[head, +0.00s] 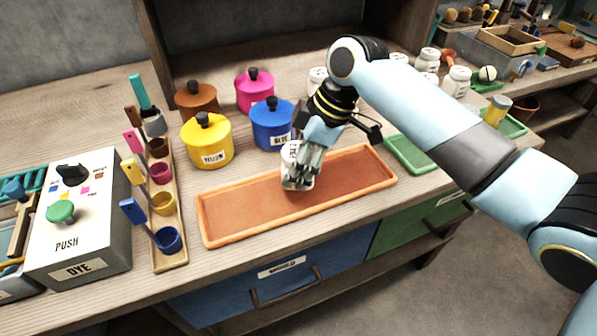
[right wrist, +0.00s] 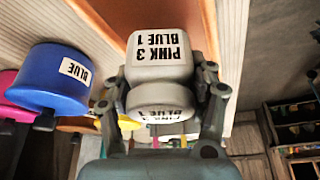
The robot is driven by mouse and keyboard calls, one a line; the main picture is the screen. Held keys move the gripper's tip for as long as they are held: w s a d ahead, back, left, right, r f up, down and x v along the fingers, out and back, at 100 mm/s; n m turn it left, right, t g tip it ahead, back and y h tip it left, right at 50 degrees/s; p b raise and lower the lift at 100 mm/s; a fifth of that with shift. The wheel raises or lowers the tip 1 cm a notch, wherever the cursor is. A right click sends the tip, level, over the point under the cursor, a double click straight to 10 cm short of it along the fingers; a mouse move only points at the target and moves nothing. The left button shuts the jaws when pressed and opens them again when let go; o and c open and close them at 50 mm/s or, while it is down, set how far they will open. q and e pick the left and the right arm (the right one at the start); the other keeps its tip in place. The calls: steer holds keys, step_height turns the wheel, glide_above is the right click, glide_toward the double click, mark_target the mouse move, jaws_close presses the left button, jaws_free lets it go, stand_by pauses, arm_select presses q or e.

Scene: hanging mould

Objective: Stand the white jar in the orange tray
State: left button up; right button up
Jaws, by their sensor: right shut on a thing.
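The white jar (right wrist: 158,58) carries a label reading PINK 3 BLUE 1, upside down in the right wrist view. My right gripper (right wrist: 160,90) is shut on it, with a finger on each side. In the head view the jar (head: 291,164) is partly hidden by my right gripper (head: 302,168). It is upright or nearly so, at the back middle of the orange tray (head: 240,212). I cannot tell whether its base touches the tray floor. The tray holds nothing else in view. My left gripper is not in view.
Blue (head: 272,124), yellow (head: 206,142), pink (head: 255,90) and brown (head: 196,100) lidded pots stand behind the tray. A rack of small cups (head: 166,204) and a dye box (head: 76,222) stand left. A green tray (head: 412,152) lies right; several white jars stand behind it.

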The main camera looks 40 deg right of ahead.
steer(key=shift+f, duration=1.3)
steer(key=shift+f, duration=0.1)
steer(key=o, duration=1.3)
steer(key=v, duration=1.2)
steer(key=shift+p, duration=0.35)
